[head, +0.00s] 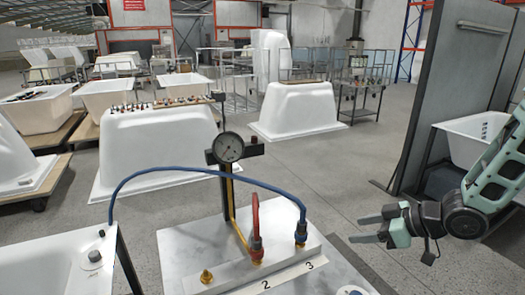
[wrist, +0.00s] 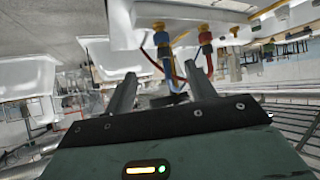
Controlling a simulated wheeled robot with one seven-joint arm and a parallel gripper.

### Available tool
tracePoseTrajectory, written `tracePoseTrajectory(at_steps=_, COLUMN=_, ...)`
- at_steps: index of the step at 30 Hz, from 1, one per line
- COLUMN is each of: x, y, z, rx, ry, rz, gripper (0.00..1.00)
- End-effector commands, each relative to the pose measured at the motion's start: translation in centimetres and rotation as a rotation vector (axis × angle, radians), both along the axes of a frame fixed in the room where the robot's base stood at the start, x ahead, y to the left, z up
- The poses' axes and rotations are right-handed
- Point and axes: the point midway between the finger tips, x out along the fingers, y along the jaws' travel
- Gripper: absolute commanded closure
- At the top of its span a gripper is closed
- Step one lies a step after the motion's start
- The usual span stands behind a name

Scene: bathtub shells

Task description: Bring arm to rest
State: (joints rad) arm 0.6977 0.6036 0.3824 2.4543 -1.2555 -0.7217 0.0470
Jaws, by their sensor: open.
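My gripper (head: 358,229) is at the right in the head view, reaching in from the right edge with its two fingers pointing left. The fingers are apart with nothing seen between them. It is to the right of the white test block (head: 200,247) and apart from it. In the wrist view my gripper (wrist: 163,88) also shows two spread, empty fingers. That view looks upside down, with the blue hose (wrist: 164,62) and red hose (wrist: 210,62) beyond the fingers.
The block carries a dial gauge (head: 228,147), a blue hose (head: 180,170), a red hose (head: 256,225) and a brass fitting (head: 206,276). White tub shells (head: 160,150) stand behind on the floor. A grey panel (head: 450,85) stands behind my arm. Open floor (head: 340,185) lies between.

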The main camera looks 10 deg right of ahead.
Motion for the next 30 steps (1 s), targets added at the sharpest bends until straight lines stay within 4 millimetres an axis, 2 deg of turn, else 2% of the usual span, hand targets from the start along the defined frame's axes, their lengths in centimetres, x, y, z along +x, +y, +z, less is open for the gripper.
tracePoseTrajectory(at_steps=6, x=0.1, y=3.7, z=0.8, rx=-0.232, ry=0.11, rz=-0.043, gripper=0.45)
tracePoseTrajectory(at_steps=8, x=-0.5, y=5.0, z=1.3, rx=-0.306, ry=0.153, rz=-0.069, gripper=0.45)
tracePoseTrajectory(at_steps=11, x=-2.5, y=7.3, z=2.4, rx=-0.407, ry=0.228, rz=-0.108, gripper=0.45)
tracePoseTrajectory(at_steps=14, x=-5.5, y=9.6, z=3.8, rx=-0.484, ry=0.31, rz=-0.143, gripper=0.45)
tracePoseTrajectory(at_steps=18, x=-11.5, y=12.9, z=5.8, rx=-0.553, ry=0.443, rz=-0.167, gripper=0.45)
tracePoseTrajectory(at_steps=24, x=-20.0, y=16.0, z=8.0, rx=-0.595, ry=0.619, rz=-0.147, gripper=0.45)
tracePoseTrajectory(at_steps=27, x=-22.6, y=16.7, z=8.5, rx=-0.602, ry=0.676, rz=-0.134, gripper=0.45)
tracePoseTrajectory(at_steps=30, x=-23.8, y=16.9, z=8.8, rx=-0.605, ry=0.703, rz=-0.126, gripper=0.45)
